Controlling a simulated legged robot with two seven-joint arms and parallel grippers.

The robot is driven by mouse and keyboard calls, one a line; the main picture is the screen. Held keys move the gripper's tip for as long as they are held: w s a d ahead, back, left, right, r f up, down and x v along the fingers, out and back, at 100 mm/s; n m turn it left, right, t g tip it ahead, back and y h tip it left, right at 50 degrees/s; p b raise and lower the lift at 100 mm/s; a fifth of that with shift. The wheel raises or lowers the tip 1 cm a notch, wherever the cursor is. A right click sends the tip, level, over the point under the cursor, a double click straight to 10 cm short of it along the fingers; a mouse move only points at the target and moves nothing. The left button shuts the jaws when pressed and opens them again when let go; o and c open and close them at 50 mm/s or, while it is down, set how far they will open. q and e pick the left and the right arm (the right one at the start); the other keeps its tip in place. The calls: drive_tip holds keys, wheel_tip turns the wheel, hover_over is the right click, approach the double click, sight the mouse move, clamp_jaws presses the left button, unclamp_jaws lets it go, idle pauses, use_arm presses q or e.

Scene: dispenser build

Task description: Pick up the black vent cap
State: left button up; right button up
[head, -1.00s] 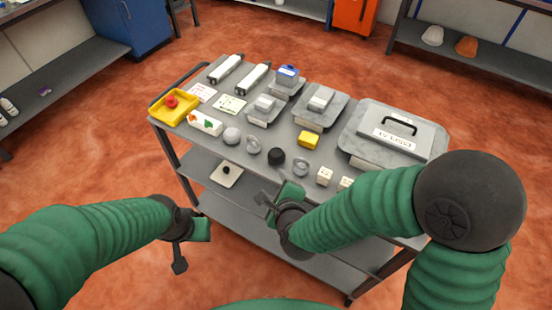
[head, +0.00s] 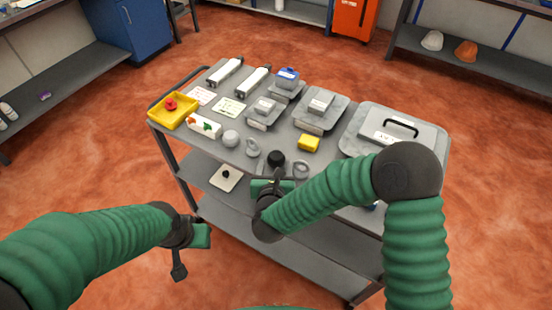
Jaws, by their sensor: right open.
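The black vent cap (head: 276,158) is a small dark round piece standing near the front edge of the grey cart top, between two grey rings. My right gripper (head: 271,176) is open just in front of the cap, with its fingers reaching toward it at the cart's front edge. I cannot tell whether a finger touches the cap. My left gripper (head: 188,245) hangs in front of the cart at the left, away from the cap, with nothing seen in it; its jaw opening is unclear.
Close by are a grey ring (head: 253,147), another grey ring (head: 301,169), a pale round knob (head: 231,138) and a yellow block (head: 309,143). A yellow tray (head: 174,121) stands at the left corner.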

sight(276, 164)
drive_tip(key=x, duration=0.5)
drive_tip(key=shift+s+r, duration=0.15)
drive_tip(key=shift+c, duration=1.3)
drive_tip(key=c, duration=1.1)
